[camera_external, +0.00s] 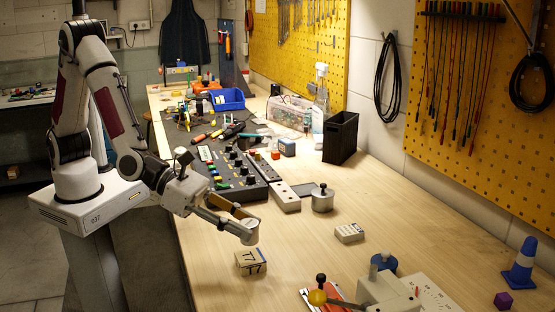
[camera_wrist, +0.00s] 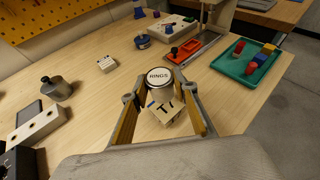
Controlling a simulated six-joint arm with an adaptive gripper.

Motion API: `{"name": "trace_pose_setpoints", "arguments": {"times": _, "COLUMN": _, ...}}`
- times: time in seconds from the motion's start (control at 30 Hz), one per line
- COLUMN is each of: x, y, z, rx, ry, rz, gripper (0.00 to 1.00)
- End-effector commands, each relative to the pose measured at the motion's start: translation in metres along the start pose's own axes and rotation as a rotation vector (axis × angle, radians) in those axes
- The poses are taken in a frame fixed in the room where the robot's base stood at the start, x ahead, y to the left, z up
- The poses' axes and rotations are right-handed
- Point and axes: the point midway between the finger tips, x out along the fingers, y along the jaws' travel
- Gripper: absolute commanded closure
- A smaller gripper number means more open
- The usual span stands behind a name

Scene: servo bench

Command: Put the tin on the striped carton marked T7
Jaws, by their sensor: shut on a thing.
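A small tin (camera_wrist: 158,76) with a white lid reading RINGS sits between the fingers of my gripper (camera_wrist: 160,95) in the wrist view. My gripper is shut on it. In the external view the tin (camera_external: 249,234) hangs at the fingertips, upright or nearly so, just above the carton. The carton marked T7 (camera_external: 251,263) lies on the bench below it, with dark markings on its pale brown faces. In the wrist view the carton (camera_wrist: 166,116) is partly hidden by the tin and fingers. I cannot tell whether tin and carton touch.
A small white box (camera_external: 349,233) lies to the right and a grey knobbed canister (camera_external: 322,201) stands behind. A teal tray with blocks (camera_wrist: 236,72) shows in the wrist view. Bare bench surrounds the carton.

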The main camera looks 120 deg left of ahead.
Motion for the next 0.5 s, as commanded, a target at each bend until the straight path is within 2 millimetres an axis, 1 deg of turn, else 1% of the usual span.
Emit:
{"name": "trace_pose_setpoints", "arguments": {"times": 0.17, "x": 0.004, "y": 0.001, "z": -0.012, "rx": 0.003, "ry": 0.002, "rz": 0.000, "gripper": 0.93}}
{"name": "trace_pose_setpoints", "arguments": {"times": 0.3, "x": 0.010, "y": 0.001, "z": -0.025, "rx": 0.002, "ry": 0.003, "rz": 0.001, "gripper": 0.93}}
{"name": "trace_pose_setpoints", "arguments": {"times": 0.5, "x": 0.014, "y": 0.002, "z": -0.035, "rx": 0.000, "ry": 0.001, "rz": 0.000, "gripper": 0.93}}
